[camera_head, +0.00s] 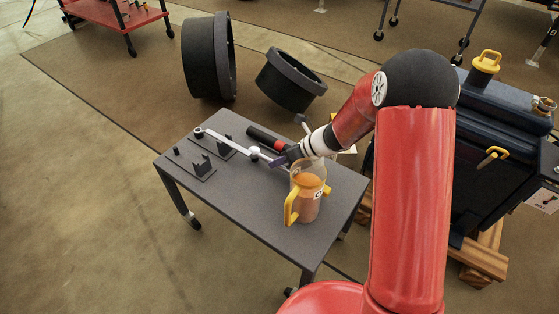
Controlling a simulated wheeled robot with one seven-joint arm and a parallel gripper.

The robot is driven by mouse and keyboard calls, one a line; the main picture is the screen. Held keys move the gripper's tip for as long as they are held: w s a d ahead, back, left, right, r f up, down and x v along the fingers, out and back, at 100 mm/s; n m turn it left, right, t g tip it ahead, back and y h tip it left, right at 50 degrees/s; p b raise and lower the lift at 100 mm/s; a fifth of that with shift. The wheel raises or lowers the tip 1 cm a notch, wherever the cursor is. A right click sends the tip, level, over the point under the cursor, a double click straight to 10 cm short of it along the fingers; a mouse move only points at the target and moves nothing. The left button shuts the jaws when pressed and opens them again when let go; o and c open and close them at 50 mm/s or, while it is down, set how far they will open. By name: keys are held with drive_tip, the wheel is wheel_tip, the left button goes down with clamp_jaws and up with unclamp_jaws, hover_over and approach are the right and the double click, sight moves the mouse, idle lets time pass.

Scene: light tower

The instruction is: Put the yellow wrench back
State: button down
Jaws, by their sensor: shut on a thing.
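I cannot pick out a wrench that is clearly yellow. A long pale tool (232,144) with rounded ends reaches from my gripper (281,159) toward the upper left, above the grey table (241,201). My gripper is small and partly hidden here, and appears shut on the right part of this tool. Two black pronged holders (200,168) stand on the table's left part, below and beside the tool. Whether the tool touches them is not clear.
A clear jug (308,192) with orange contents and a yellow handle stands close below my gripper. A black and red cylinder (264,138) lies behind the tool. Dark boxes (497,120) with yellow handles stand at right. The table's front left is clear.

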drive_tip(key=c, duration=1.4)
unclamp_jaws()
drive_tip(key=shift+r, duration=0.2)
drive_tip(key=p+v, duration=0.1)
drive_tip(key=v, duration=1.1)
drive_tip(key=shift+f, duration=0.1)
